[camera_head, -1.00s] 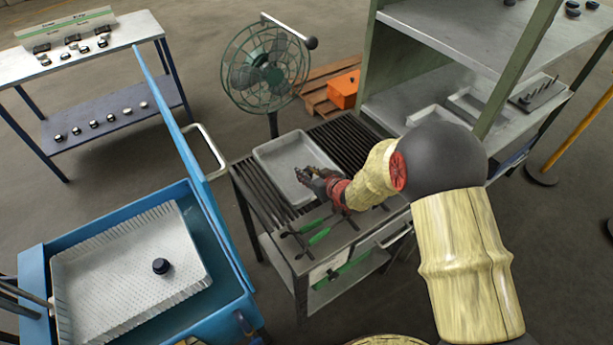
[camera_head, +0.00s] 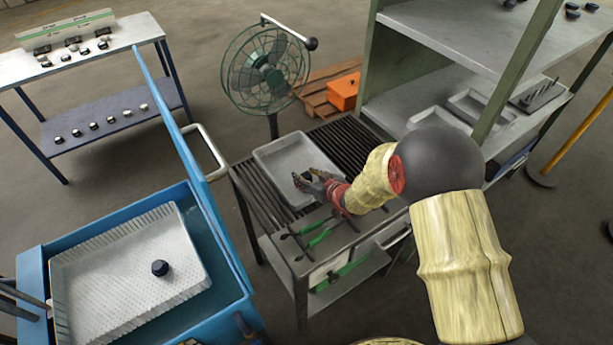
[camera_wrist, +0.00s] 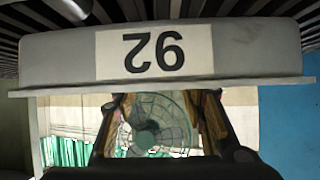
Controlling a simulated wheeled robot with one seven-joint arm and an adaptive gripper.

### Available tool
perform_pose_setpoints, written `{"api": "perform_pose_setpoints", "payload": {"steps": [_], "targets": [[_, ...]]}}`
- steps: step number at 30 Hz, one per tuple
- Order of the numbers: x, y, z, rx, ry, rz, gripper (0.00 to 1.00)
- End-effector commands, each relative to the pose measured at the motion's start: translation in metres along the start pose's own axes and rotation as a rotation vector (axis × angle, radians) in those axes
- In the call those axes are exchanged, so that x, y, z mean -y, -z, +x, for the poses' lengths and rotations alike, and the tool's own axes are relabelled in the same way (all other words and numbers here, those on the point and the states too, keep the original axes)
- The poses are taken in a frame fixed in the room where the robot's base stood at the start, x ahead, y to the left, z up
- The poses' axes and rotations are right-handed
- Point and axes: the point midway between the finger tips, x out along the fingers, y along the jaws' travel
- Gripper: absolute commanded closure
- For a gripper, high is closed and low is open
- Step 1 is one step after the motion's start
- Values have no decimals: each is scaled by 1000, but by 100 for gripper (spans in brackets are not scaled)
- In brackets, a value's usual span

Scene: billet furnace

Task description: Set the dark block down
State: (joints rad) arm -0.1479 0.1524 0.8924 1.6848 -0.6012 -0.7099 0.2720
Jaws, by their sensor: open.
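My gripper (camera_head: 304,174) is open, its two fingers spread over the shallow grey tray (camera_head: 268,152) on the slatted top of the work table. In the wrist view the gripper (camera_wrist: 160,125) shows its two brown fingers apart, with no block visible between them. The tray wall (camera_wrist: 230,50) crosses that view, with an upside-down "92" label. I cannot make out a dark block in the grey tray; one there could be hidden by the fingers or wall. A small dark round block (camera_head: 160,268) sits in the white perforated tray (camera_head: 100,290), well left of my gripper.
Green-handled tongs (camera_head: 320,236) lie on the table's near edge. A blue tub (camera_head: 222,285) with a raised blue lid stands left. A fan (camera_head: 268,70) stands behind the table. A green-posted shelf (camera_head: 450,35) with trays stands right. A blue-legged rack (camera_head: 100,105) stands far left.

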Motion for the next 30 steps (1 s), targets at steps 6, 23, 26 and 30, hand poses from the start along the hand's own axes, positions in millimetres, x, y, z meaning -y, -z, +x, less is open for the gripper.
{"api": "perform_pose_setpoints", "payload": {"steps": [6, 23, 26, 30], "targets": [[-1, 4, -10, -1, -1, 0, 58], [-1, 4, -110, -1, -1, 0, 58], [-1, 4, -118, -1, -1, 1, 58], [0, 3, -122, 0, 0, 1, 58]]}}
